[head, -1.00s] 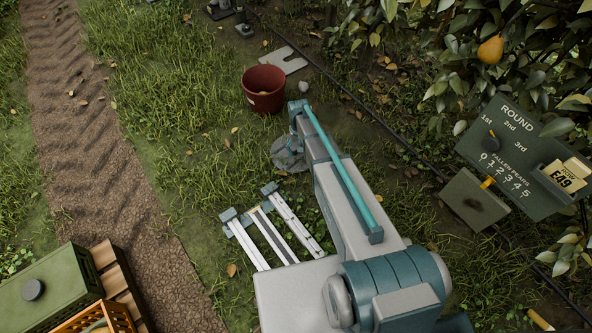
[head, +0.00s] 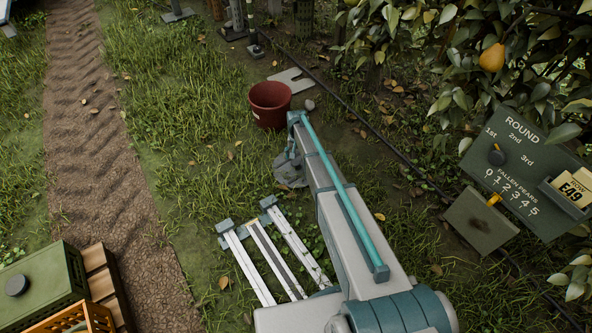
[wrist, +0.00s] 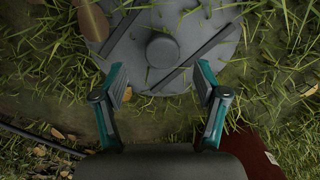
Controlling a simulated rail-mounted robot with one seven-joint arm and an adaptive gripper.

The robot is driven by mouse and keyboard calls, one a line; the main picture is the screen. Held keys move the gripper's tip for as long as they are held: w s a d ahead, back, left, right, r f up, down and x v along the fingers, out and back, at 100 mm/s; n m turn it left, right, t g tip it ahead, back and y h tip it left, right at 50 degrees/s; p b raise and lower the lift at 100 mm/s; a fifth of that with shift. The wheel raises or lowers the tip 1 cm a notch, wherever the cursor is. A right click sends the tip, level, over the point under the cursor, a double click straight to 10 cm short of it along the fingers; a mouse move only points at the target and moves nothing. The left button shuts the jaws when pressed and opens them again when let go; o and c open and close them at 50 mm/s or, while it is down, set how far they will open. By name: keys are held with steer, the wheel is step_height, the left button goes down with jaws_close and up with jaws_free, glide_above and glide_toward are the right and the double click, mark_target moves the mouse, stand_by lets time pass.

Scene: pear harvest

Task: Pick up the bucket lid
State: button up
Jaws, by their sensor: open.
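The bucket lid (wrist: 150,30) is a grey round disc with a raised round knob (wrist: 163,49) and straight ribs. It lies on the grass in the wrist view, its top edge cut off by the frame. In the head view the lid (head: 287,174) is partly hidden by my arm. My gripper (wrist: 160,80) is open and empty. Its two fingertips are on either side of the lid's near edge, and the knob lies ahead, midway between them. I cannot tell the height above the lid. The red bucket (head: 270,104) stands beyond the lid.
A brown leaf (wrist: 92,18) lies over the lid's upper left edge. The bucket's red side (wrist: 252,155) shows at lower right of the wrist view. White rails (head: 270,250) lie left of my arm. A dark hose (head: 345,97) and a scoreboard (head: 530,165) are to the right.

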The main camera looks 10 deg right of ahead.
mark_target(296, 162)
steer(key=f+b, duration=0.1)
steer(key=f, duration=0.1)
steer(key=f+b, duration=0.1)
steer(key=f, duration=0.2)
steer(key=shift+s+a+b, duration=0.15)
steer(key=shift+a+b, duration=0.05)
steer(key=shift+b, duration=0.15)
steer(key=shift+r, duration=0.1)
steer(key=c, duration=1.3)
